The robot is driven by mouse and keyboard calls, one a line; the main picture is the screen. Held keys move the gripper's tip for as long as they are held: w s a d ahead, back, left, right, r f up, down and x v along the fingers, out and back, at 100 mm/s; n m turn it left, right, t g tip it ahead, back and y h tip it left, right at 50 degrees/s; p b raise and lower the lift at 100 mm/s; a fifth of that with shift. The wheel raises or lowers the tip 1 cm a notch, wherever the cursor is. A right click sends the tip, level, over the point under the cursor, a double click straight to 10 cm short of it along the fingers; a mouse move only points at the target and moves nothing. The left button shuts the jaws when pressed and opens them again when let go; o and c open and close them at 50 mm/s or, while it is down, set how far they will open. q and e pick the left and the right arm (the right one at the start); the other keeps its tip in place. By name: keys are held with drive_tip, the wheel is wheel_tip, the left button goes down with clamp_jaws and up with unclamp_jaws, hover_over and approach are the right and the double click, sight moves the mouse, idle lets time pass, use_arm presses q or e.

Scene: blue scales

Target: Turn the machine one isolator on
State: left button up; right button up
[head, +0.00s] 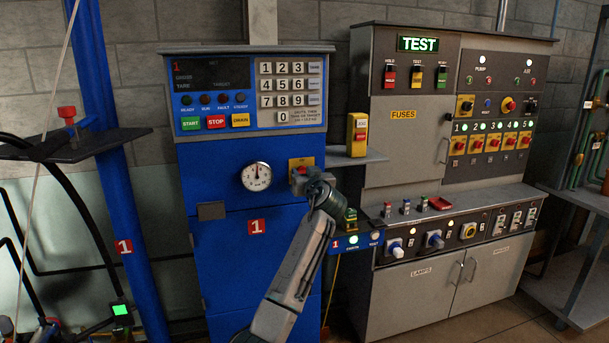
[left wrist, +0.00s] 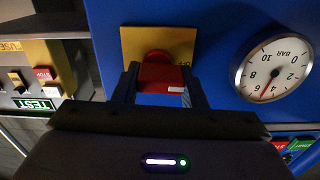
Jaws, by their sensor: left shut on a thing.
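The machine one isolator is a red knob (left wrist: 158,72) on a yellow plate (left wrist: 160,40), on the front of the blue machine one cabinet. In the head view its yellow plate (head: 301,162) shows right of the round gauge (head: 256,177). My left gripper (head: 301,178) is at the knob and hides most of it there. In the left wrist view my left gripper (left wrist: 160,88) has one finger on each side of the red knob and is shut on it. The knob's exact angle is hard to tell. My right gripper is not in view.
A keypad panel (head: 248,93) with coloured buttons is above the isolator. A yellow box (head: 357,134) with a red button stands on a shelf to the right. A grey test cabinet (head: 405,145) is further right. The gauge (left wrist: 272,68) is close beside my gripper.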

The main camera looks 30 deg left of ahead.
use_arm(q)
drive_tip(key=m+p, duration=0.1)
drive_tip(key=m, duration=0.3)
drive_tip(key=shift+d+m, duration=0.1)
drive_tip(key=shift+m, duration=0.3)
drive_tip(key=shift+w+r+m+p, duration=0.1)
drive_tip(key=shift+m+p, duration=0.55)
drive_tip(key=shift+m, duration=0.25)
drive_tip(key=m+p, duration=0.1)
drive_tip(key=m, duration=0.1)
drive_tip(key=shift+m, duration=0.3)
drive_tip(key=m+p, duration=0.2)
drive_tip(key=shift+w+m, duration=0.1)
drive_tip(key=shift+m, duration=0.3)
drive_tip(key=m+p, duration=0.2)
drive_tip(key=m, duration=0.1)
drive_tip(key=shift+d, duration=0.1)
drive_tip(key=shift+f+m+p, duration=0.2)
drive_tip(key=shift+m+p, duration=0.55)
drive_tip(key=shift+m, duration=0.35)
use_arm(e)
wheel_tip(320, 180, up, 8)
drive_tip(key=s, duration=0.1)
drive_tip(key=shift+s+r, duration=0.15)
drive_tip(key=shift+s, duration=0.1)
use_arm(q)
drive_tip(key=o, duration=1)
